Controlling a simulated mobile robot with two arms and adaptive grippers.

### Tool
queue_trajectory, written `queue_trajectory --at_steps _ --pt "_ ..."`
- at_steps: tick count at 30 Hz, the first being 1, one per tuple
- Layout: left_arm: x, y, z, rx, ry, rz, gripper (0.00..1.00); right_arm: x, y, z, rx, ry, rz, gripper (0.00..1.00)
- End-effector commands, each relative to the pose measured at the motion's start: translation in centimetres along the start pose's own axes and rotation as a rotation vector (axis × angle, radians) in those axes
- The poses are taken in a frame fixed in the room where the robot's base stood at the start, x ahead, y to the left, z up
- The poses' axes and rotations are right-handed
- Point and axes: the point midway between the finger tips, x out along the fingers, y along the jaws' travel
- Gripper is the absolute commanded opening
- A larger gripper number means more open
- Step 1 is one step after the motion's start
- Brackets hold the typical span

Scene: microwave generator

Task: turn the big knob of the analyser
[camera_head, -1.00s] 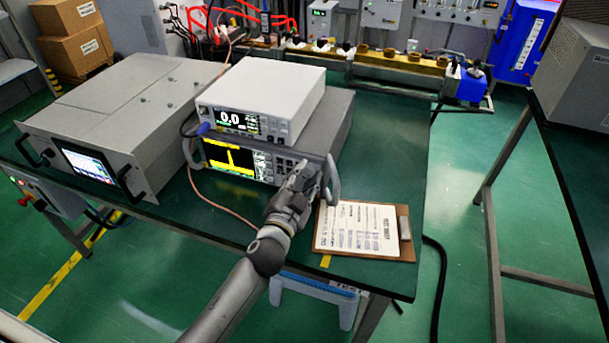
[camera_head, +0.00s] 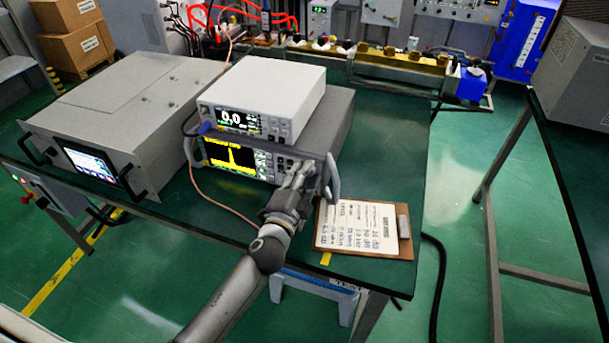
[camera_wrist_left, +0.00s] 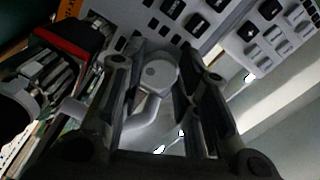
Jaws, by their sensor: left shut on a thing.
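The analyser (camera_head: 231,157) is the lower of two stacked instruments on the green table, with a yellow trace on its screen and handles at its front. My left gripper (camera_head: 300,177) is at the right end of its front panel. In the left wrist view, the big knob (camera_wrist_left: 158,75) is a pale round knob between the two fingers of my left gripper (camera_wrist_left: 160,92), which is shut on it. In the head view the gripper hides the knob. My right gripper is not in view.
A white meter (camera_head: 262,92) reading 0.0 sits on the analyser. A clipboard (camera_head: 357,228) lies just right of my gripper. A large grey unit (camera_head: 125,115) stands to the left. A pinkish cable (camera_head: 215,207) runs along the table front.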

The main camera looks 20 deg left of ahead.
Motion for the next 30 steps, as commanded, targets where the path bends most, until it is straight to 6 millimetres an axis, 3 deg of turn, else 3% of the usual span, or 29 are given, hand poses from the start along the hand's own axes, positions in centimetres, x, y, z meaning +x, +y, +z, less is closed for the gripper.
queue_trajectory --at_steps 11,12,16,30 --pt "-0.01 0.03 -0.09 0.002 0.002 0.000 0.06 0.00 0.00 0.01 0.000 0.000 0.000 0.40" --pt "-0.01 0.03 -0.09 0.002 0.003 0.000 0.34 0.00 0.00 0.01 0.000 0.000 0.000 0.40" --pt "-0.01 0.03 -0.07 0.001 0.002 0.000 0.51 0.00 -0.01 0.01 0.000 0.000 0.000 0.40" --pt "-0.01 0.11 0.00 -0.070 0.000 0.000 0.51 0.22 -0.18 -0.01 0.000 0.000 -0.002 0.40"
